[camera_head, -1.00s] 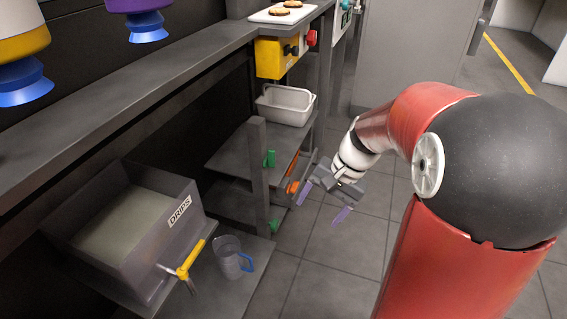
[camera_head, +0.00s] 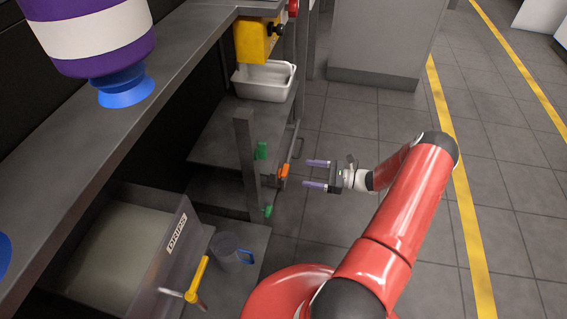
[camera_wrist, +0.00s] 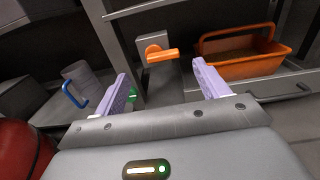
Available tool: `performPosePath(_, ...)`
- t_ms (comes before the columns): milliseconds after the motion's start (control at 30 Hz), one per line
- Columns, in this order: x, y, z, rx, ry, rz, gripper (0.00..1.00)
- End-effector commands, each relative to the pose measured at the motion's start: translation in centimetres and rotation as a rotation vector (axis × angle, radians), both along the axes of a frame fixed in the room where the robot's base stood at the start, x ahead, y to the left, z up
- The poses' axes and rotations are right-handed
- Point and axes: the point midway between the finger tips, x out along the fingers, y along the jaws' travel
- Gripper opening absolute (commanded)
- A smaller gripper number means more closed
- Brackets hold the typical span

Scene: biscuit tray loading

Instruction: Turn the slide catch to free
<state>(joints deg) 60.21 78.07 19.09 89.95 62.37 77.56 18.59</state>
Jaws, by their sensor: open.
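An orange lever (camera_head: 284,171), which looks like the slide catch, sits on the grey post of the shelf in the head view. In the wrist view this lever (camera_wrist: 162,55) has a round pivot end at left and its arm points right. A green piece (camera_head: 262,150) is above it and another green piece (camera_head: 267,211) below it. My gripper (camera_head: 312,174) is open and empty, with its purple fingers pointing at the lever from the right, apart from it. In the wrist view the lever lies ahead of the gap between the fingertips (camera_wrist: 158,76).
An orange basket (camera_wrist: 240,66) stands to the right in the wrist view. A jug with a blue handle (camera_head: 231,252) and a grey DRIPS bin (camera_head: 182,250) with a yellow tap (camera_head: 199,279) are at lower left. A white tub (camera_head: 264,82) sits on the shelf. Floor at right is clear.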

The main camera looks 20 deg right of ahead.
Motion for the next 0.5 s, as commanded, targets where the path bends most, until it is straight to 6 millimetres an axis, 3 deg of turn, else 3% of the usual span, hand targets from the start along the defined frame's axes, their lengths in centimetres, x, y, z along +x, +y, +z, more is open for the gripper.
performPosePath(167,0.4,0.4,-0.5,0.026,0.003,-0.022,0.74)
performPosePath(500,3.3,4.8,-0.5,0.024,0.003,-0.018,0.74)
